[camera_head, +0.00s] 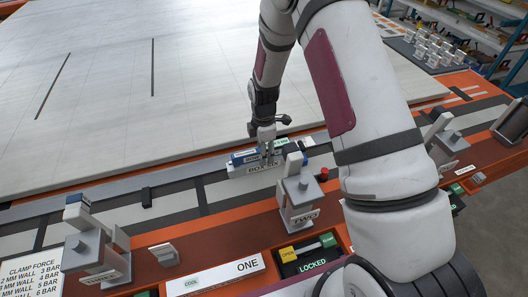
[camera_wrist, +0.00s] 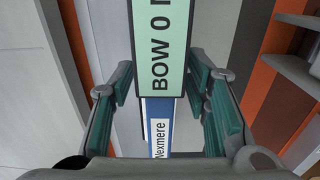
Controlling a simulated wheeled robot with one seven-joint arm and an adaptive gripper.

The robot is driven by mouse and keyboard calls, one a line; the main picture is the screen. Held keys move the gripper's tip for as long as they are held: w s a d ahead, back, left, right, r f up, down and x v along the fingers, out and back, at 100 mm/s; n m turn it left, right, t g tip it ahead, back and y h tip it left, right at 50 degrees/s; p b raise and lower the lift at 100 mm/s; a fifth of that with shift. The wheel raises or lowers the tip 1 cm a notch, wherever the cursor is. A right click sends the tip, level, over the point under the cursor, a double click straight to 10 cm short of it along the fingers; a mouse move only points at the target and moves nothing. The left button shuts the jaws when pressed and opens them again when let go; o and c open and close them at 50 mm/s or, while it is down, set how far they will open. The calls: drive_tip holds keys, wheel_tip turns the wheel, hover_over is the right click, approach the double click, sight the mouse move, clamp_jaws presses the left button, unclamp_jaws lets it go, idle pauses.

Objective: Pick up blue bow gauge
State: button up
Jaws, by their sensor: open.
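In the wrist view the gauge shows a blue body (camera_wrist: 158,128) with a white "Wexmere" label and a pale green plate (camera_wrist: 158,50) reading "BOW 0", cut off at the top. My gripper (camera_head: 266,148) is over the gauge in the head view. In the wrist view my gripper (camera_wrist: 161,80) is open, with one finger on each side of the gauge and a visible gap to both. The gauge's underside is hidden.
Grey clamps stand along the orange rail, one marked TWO (camera_head: 299,197) close to my gripper and another (camera_head: 95,245) at left. A red knob (camera_head: 324,173) is just right of the gauge. The pale panel (camera_head: 110,100) behind is mostly clear.

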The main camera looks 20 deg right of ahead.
clamp_jaws()
drive_tip(key=shift+r, duration=0.1)
